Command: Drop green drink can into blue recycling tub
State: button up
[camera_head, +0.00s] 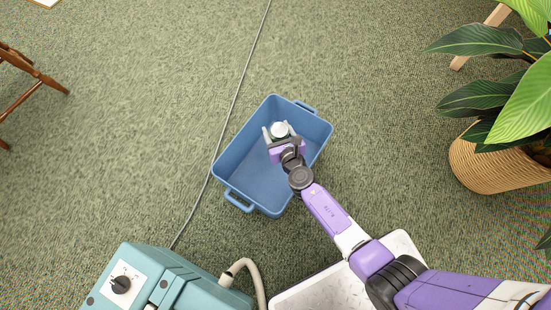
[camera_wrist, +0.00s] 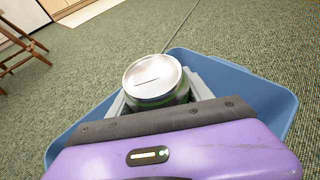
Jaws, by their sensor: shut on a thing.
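The blue recycling tub (camera_head: 257,183) stands on the carpet in the middle of the head view. Its rim also shows in the wrist view (camera_wrist: 246,84). My gripper (camera_head: 279,134) is over the tub's far part, inside the rim outline as seen from above. It is shut on the green drink can (camera_wrist: 158,86), which is upright with its silver lid facing up. In the head view only the can's pale top (camera_head: 280,129) shows clearly. The can's lower part is hidden by the gripper. I cannot tell how high it is above the tub floor.
A grey cable (camera_head: 232,107) runs along the floor left of the tub. A teal machine (camera_head: 165,283) with a hose (camera_head: 247,271) stands at the lower left. A potted plant (camera_head: 493,163) is at right, and a wooden chair (camera_head: 28,82) at far left. Open carpet lies beyond the tub.

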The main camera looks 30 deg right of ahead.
jog(key=o, duration=1.4)
jog(key=d+p+v, duration=0.1)
jog(key=p+v, duration=0.2)
jog(key=v, duration=0.4)
jog(key=shift+s+a+r, duration=0.2)
jog(key=shift+s+a, duration=0.2)
jog(key=shift+a, duration=0.15)
